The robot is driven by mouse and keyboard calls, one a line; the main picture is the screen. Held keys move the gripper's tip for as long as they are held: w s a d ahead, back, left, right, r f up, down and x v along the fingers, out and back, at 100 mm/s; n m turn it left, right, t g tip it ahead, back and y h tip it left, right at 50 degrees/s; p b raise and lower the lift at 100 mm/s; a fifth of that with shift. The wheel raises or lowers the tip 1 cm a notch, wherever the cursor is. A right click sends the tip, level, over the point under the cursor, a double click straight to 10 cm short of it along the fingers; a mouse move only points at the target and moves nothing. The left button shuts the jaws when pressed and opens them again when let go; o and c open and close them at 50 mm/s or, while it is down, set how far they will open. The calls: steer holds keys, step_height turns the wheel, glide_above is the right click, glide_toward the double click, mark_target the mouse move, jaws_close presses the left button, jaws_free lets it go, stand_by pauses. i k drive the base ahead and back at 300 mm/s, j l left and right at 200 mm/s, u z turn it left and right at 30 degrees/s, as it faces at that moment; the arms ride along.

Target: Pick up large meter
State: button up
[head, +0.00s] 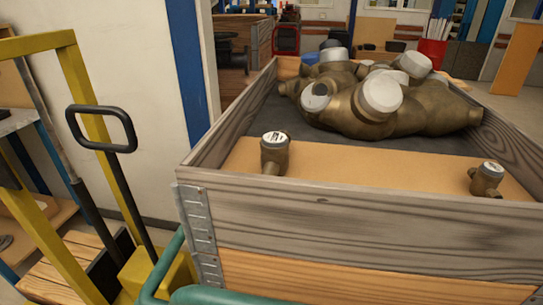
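Several large brass meters (425,108) lie heaped in a wooden crate, in its far part on a dark floor. Their round caps are white or grey; one broad white cap (382,94) faces up near the front of the heap. A large meter with a grey dial face (316,97) is at the heap's left. The meters overlap, so I cannot tell where each body ends. Two small brass meters stand apart on a tan board nearer me, one at the left (275,152) and one at the right (487,179). My gripper is not in view.
The crate's grey wooden front wall (350,229) and side walls rise around the meters. A yellow frame (83,110) with a black loop handle (101,129) stands left. A teal tube (215,294) crosses the bottom edge. A red bin (432,51) is behind.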

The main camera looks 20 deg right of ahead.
mark_target(274, 146)
steer(key=i+j+z, duration=0.15)
steer(key=j+z, duration=0.35)
steer(key=i+j+z, duration=0.1)
steer(key=j+z, duration=0.25)
steer(key=z, duration=0.15)
steer(key=j, duration=1.45)
steer(key=j+u, duration=0.35)
steer(key=j, duration=0.4)
steer(key=i+j+u, duration=0.1)
steer(key=j+u, duration=0.25)
steer(key=j, duration=0.4)
steer(key=k+j+z, duration=0.1)
steer(key=j+z, duration=0.15)
steer(key=j, duration=0.2)
steer(key=i+l, duration=0.15)
steer(key=l, duration=0.2)
